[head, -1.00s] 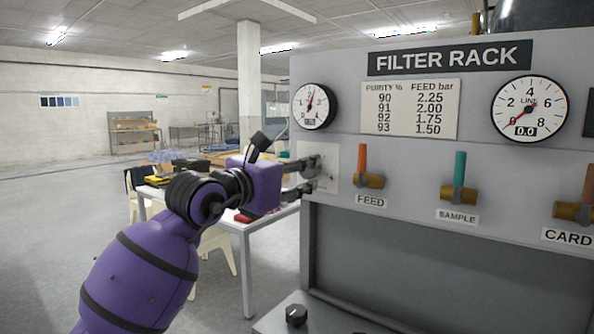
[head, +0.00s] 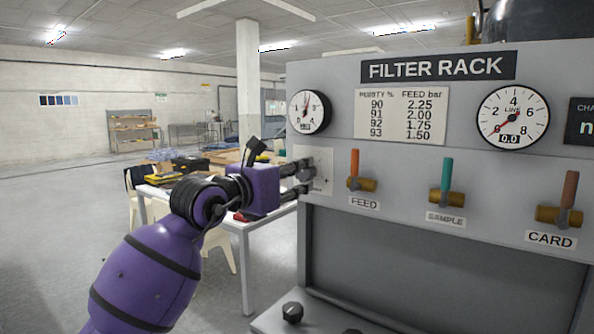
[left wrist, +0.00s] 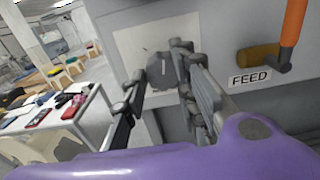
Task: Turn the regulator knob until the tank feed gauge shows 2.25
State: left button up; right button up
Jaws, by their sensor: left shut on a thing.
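The grey regulator knob (left wrist: 160,70) shows in the left wrist view on a pale square plate (left wrist: 132,35) at the panel's left end. My left gripper (head: 309,177) reaches it from the left and is shut on it; in the left wrist view its fingers (left wrist: 163,90) stand on both sides of the knob. In the head view the fingers hide the knob. A round white gauge (head: 307,111) sits above the plate, with its needle pointing roughly up; its small readout is too small to read. My right gripper is not in view.
The LINE gauge (head: 513,116) reads 0.0. A chart (head: 401,113) pairs purity 90 with feed 2.25. The orange FEED valve handle (head: 354,162) is just right of the plate. SAMPLE (head: 446,172) and CARD (head: 570,188) handles follow. A cluttered table (head: 244,226) stands behind my arm.

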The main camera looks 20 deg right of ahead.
pick_arm(q)
jog(key=o, duration=1)
jog(key=shift+w+a+r, duration=0.15)
jog(key=shift+w+a, duration=0.05)
jog(key=shift+w, duration=0.1)
jog(key=shift+s, duration=0.2)
jog(key=v, duration=1.2)
